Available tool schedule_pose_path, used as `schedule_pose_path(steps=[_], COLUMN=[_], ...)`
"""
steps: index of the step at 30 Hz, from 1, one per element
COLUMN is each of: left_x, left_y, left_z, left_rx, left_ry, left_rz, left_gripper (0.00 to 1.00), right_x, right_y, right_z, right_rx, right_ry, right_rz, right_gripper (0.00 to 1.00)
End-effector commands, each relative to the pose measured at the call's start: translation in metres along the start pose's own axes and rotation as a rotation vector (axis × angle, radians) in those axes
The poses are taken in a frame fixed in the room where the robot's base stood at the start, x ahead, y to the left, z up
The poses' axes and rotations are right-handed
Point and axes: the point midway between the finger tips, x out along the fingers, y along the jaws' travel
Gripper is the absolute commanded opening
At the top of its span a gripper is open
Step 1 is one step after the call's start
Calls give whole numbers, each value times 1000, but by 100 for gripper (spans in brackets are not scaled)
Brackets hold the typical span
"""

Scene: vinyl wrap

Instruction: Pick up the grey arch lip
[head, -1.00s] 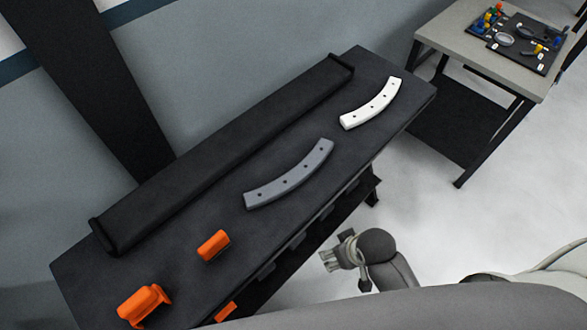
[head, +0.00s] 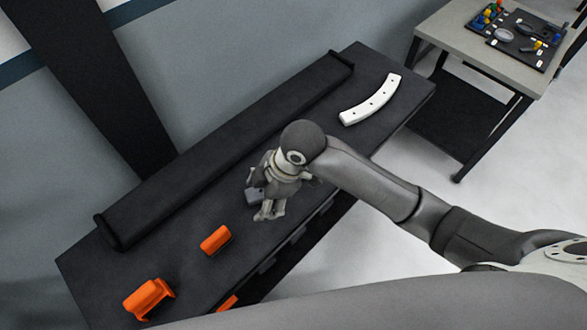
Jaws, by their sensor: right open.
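The grey arch lip (head: 255,196) lies on the dark table. Only its left end shows, because my right gripper and wrist cover the rest. My right gripper (head: 267,214) hangs over the arch lip near its left end, fingers toward the table. It is open; whether the fingers touch the arch lip cannot be told from this view. My left gripper is not in view.
A white arch lip (head: 371,101) lies at the table's far right. A long black roll (head: 230,145) lies along the back edge. Two orange tools (head: 216,240) (head: 147,299) sit on the left. A side table (head: 468,42) with small parts stands at the upper right.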

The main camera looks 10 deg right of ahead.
Motion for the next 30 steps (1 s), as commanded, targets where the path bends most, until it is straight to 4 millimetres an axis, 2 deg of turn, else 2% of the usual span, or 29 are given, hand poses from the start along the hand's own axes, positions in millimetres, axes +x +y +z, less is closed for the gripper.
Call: schedule_pose_path(steps=[1, 5, 9, 15, 21, 25, 30], left_x=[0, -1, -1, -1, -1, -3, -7], left_y=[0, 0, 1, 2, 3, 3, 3], left_z=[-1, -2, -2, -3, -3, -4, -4], left_rx=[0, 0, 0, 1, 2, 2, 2], left_ry=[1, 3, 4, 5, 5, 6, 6], left_rz=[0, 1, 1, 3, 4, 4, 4], left_gripper=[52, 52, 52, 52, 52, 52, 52], right_x=[-4, -13, -28, -55, -72, -64, -39], right_y=[10, 27, 49, 77, 91, 90, 87], right_z=[3, 13, 32, 60, 76, 82, 91], right_rx=[-64, -219, -351, -462, -500, -505, -504], right_ry=[-29, -96, -176, -268, -308, -313, -312], right_rz=[-10, -60, -116, -183, -218, -227, -227], right_gripper=[66, 66, 66, 66, 66, 66, 66])
